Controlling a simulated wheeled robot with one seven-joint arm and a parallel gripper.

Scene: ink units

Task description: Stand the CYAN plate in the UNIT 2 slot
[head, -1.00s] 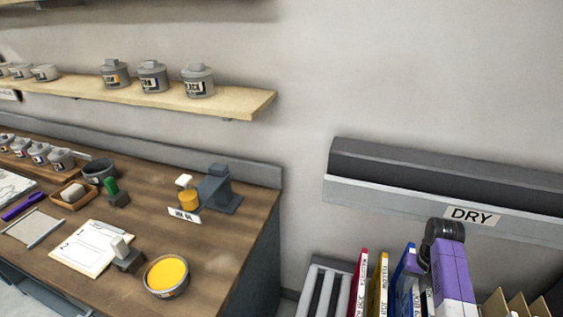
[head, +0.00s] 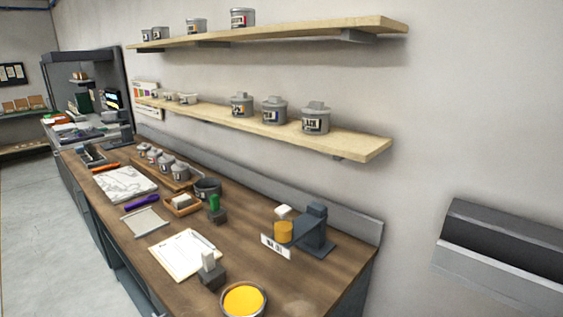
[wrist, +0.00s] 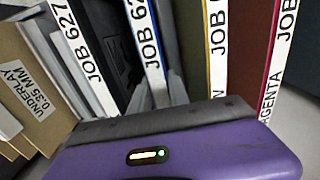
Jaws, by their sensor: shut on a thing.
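The cyan plate (wrist: 148,45) stands on edge in the wrist view, with a blue edge and a white label reading JOB 62, cut off by the frame. My gripper (wrist: 158,95) is at its near end, shut on it, with grey fingers on both sides and the purple body below. The plate still stands among its neighbours in the rack. No UNIT 2 label is readable in any view. A dark machine (head: 85,75) stands at the far left of the head view, its details too small to tell.
A black-edged plate (wrist: 80,55) stands left of the cyan one, yellow (wrist: 215,50) and magenta (wrist: 275,60) plates right. Underlay packets (wrist: 25,85) are at far left. In the head view, a wooden bench (head: 260,260) holds tools and an ink tin (head: 243,299). Open floor (head: 45,230) lies left.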

